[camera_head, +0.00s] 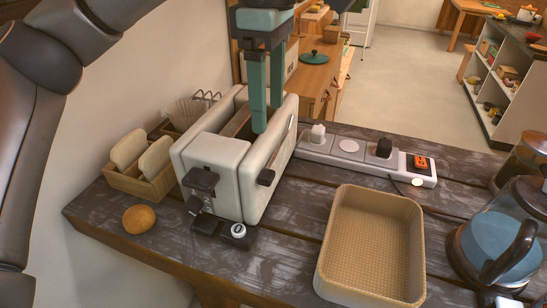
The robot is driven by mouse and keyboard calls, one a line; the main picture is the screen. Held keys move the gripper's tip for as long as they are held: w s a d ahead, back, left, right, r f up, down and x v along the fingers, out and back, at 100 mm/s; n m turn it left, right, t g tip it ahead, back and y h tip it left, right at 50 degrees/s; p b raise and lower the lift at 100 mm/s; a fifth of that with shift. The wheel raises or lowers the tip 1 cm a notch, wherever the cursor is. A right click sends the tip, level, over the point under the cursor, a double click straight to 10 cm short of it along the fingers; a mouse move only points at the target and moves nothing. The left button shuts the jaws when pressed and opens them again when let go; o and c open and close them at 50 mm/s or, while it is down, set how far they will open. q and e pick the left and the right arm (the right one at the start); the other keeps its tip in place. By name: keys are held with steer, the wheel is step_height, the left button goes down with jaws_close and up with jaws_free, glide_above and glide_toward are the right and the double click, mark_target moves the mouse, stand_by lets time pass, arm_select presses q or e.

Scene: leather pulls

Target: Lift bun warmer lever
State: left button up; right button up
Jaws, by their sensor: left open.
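The bun warmer (215,155) is a cream, toaster-like appliance on the dark wooden counter, with long side panels and a slot on top. A dark lever-like handle (203,180) sticks out of its front end. My left gripper (267,118) points down with two teal fingers, open and empty, over the warmer's right rear part. The fingers hide part of the slot and right panel. They are apart from both handles. My right gripper is not in view.
A wooden rack with bread slices (155,160) and a round bun (138,219) are left of the warmer. A power strip (350,155) lies behind right. A tan basket (345,262) and glass kettle (500,235) stand at the right. Bare counter (280,210) lies between warmer and basket.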

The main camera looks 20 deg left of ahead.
mark_target(270, 175)
arm_select(q)
step_height(270, 175, down, 12)
steer(key=shift+s+b, duration=0.1)
steer(key=shift+b, duration=0.55)
steer(key=shift+c, duration=0.2)
jaws_close()
stand_by(1.0)
